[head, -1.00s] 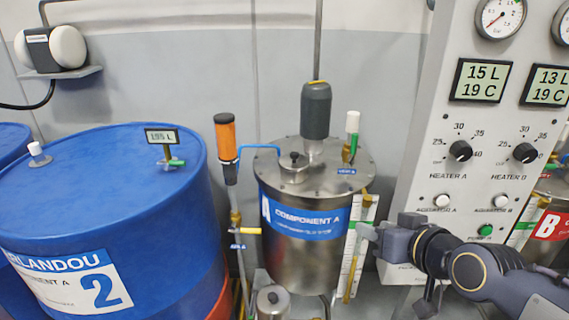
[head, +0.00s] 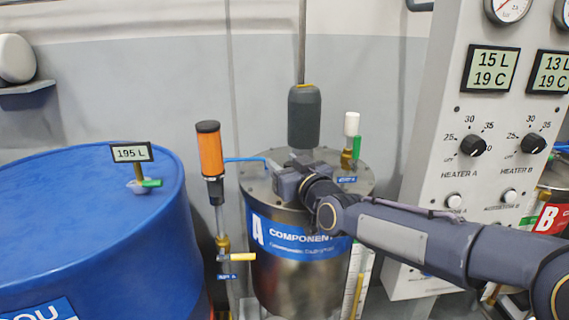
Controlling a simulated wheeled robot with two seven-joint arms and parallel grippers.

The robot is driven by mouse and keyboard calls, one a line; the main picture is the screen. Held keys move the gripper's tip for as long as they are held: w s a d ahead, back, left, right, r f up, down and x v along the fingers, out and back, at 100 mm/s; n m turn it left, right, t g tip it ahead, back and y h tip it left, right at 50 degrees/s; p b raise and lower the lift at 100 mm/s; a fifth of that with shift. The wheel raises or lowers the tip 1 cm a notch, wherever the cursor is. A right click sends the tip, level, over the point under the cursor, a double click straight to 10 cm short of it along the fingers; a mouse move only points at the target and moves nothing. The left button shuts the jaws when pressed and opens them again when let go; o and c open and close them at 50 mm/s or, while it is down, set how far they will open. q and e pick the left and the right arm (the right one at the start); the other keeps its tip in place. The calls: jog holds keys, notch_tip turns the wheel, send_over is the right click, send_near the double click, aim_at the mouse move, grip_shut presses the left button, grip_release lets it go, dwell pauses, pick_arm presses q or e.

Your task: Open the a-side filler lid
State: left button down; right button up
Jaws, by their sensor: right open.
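The steel component A tank (head: 300,275) stands in the middle with a blue "A COMPONENT" label on its front. My right arm reaches in from the right, and its gripper (head: 276,172) is over the left part of the tank's top plate (head: 352,180). The gripper is open. It covers the place of the small round filler lid with its knob, so the lid is hidden and I cannot tell whether the fingers touch it. My left gripper is not in view.
A dark grey motor (head: 304,117) rises from the tank top close behind my gripper. An orange-topped filter (head: 210,150) stands left of the tank, a white-capped valve (head: 351,125) at its right. A blue drum (head: 85,220) is at left, the control panel (head: 470,140) at right.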

jog(key=shift+w, duration=0.1)
grip_shut()
dwell(0.3)
